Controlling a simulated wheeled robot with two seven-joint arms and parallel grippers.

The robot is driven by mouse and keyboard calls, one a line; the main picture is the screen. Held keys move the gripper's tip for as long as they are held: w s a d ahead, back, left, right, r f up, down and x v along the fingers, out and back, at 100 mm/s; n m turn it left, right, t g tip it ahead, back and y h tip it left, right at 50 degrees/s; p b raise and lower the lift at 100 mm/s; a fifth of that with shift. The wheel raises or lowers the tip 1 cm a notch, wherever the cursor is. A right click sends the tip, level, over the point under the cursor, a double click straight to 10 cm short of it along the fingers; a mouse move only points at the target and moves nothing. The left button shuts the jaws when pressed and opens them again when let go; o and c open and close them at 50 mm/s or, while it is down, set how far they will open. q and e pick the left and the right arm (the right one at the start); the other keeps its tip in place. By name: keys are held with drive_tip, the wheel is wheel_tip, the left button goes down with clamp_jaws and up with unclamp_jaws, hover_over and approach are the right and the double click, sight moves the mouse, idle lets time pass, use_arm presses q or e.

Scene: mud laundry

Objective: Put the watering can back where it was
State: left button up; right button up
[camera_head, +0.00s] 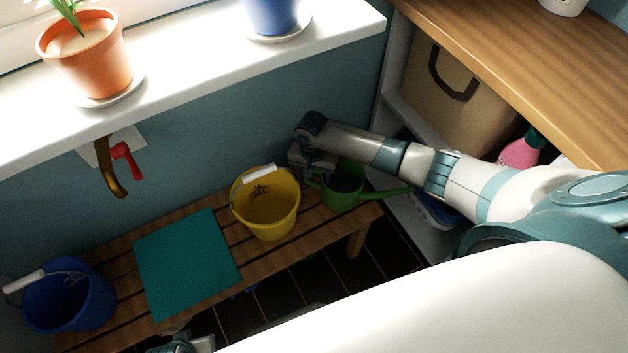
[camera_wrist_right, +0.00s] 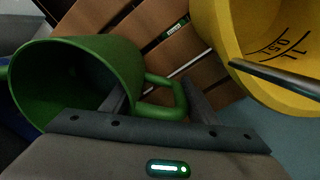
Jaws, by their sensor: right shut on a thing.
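The green watering can (camera_head: 345,193) is at the right end of the slatted wooden bench (camera_head: 192,212), right of the yellow bucket (camera_head: 268,212). Its spout points right, and my arm partly covers it from above. My right gripper (camera_head: 311,174) is at its left side, between can and bucket. In the right wrist view the can (camera_wrist_right: 75,75) shows its open top, and my right gripper (camera_wrist_right: 155,88) is shut on its loop handle. Whether the can's base touches the slats is hidden. A part of my left arm (camera_head: 185,345) shows at the bottom edge; its fingers cannot be made out.
A teal mat (camera_head: 187,262) and a blue bucket (camera_head: 68,298) are on the bench's left part. A tap with a red handle (camera_head: 126,160) sticks out from the wall. A shelf unit (camera_head: 395,105) with a brown bag (camera_head: 455,95) and a pink bottle (camera_head: 520,153) stands right.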

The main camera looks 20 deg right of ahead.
drive_tip(key=shift+f, duration=0.1)
use_arm(q)
drive_tip(key=shift+f, duration=0.1)
use_arm(e)
drive_tip(key=o, duration=1.6)
drive_tip(key=shift+r, duration=0.65)
wheel_tip(320, 180, up, 11)
drive_tip(key=shift+a+f+p, duration=0.1)
drive_tip(key=shift+p, duration=0.85)
use_arm(q)
drive_tip(key=f, duration=0.5)
drive_tip(key=shift+s+a, duration=0.1)
drive_tip(key=shift+s, duration=0.1)
